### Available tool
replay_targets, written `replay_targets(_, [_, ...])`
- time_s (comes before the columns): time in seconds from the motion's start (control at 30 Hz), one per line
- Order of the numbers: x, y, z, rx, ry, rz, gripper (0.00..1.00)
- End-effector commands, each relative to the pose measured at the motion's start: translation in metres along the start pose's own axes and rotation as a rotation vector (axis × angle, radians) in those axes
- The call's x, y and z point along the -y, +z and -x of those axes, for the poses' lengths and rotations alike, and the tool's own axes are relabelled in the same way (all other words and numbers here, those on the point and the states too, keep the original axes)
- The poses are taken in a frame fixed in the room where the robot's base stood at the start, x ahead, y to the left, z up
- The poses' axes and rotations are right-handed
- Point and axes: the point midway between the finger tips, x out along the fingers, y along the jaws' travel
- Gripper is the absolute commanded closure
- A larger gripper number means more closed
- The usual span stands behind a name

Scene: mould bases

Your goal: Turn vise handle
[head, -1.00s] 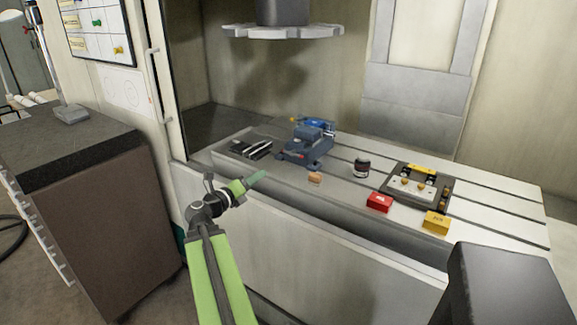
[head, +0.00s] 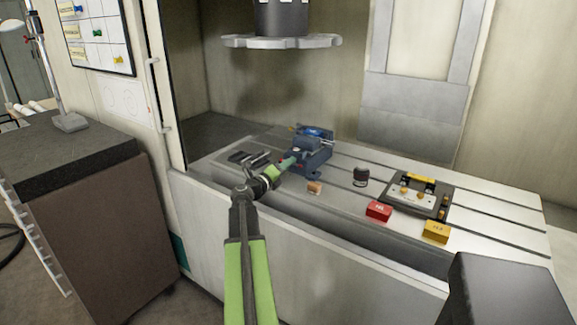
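The blue vise (head: 308,152) stands on the slotted machine table, left of its middle. I cannot make out its handle clearly; the near left side of the vise is partly hidden by my gripper. My gripper (head: 288,163), with green fingers, is at the near left side of the vise and overlaps it in the picture. I cannot tell whether it touches the vise. The fingers are too small to show whether they are open or shut.
Dark flat tools (head: 248,158) lie left of the vise. A small orange-brown block (head: 314,187), a dark jar (head: 361,176), a red box (head: 378,211), a yellow box (head: 436,231) and a dark fixture plate (head: 432,204) sit to the right. A tool disc (head: 281,41) hangs above.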

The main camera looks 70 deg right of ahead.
Motion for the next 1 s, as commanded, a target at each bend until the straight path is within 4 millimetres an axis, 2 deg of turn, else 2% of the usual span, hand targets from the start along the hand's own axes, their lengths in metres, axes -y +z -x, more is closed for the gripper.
replay_targets(0.03, [-0.0009, 0.0013, -0.0082, 0.000, 0.000, 0.000, 0.62])
replay_targets(0.13, [-0.0007, 0.0010, -0.0155, 0.001, 0.001, 0.000, 0.62])
replay_targets(0.43, [-0.0004, 0.0005, -0.0175, 0.001, 0.001, 0.000, 0.62])
replay_targets(0.73, [-0.0008, 0.0010, -0.0169, 0.002, 0.002, -0.001, 1.00])
replay_targets(0.9, [-0.0010, 0.0013, -0.0167, 0.002, 0.002, -0.001, 1.00])
replay_targets(0.93, [0.0000, -0.0003, -0.0096, 0.004, 0.003, -0.001, 1.00])
replay_targets(1.0, [-0.0013, 0.0016, -0.0138, 0.003, 0.003, -0.002, 1.00])
